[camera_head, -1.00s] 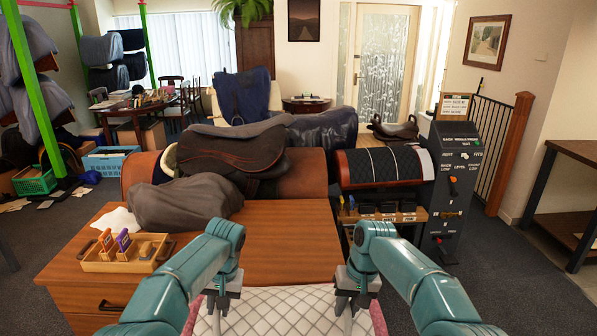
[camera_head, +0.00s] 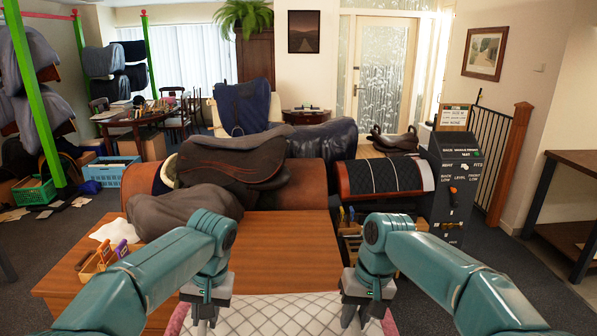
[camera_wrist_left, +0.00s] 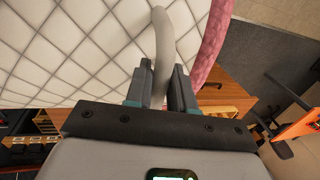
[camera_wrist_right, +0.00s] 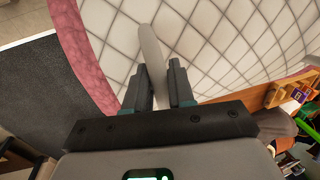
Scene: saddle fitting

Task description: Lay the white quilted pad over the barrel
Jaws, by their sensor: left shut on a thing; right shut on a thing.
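The white quilted pad (camera_head: 280,313) with pink edging hangs between my grippers at the bottom of the head view. My left gripper (camera_head: 205,318) is shut on a pale strip of it, seen in the left wrist view (camera_wrist_left: 163,50). My right gripper (camera_head: 358,316) is shut on a similar strip, seen in the right wrist view (camera_wrist_right: 152,55). The brown rounded barrel (camera_head: 306,188) lies beyond the desk, apart from the pad. A dark brown saddle (camera_head: 235,165) sits over its left and middle parts. The pad's lower part is out of the head view.
A wooden desk (camera_head: 285,255) stands between me and the barrel. A dark grey cloth (camera_head: 180,212) and a small wooden tray (camera_head: 90,270) lie on its left side. Right of the barrel are a black padded stand (camera_head: 385,177) and a dark control box (camera_head: 455,180).

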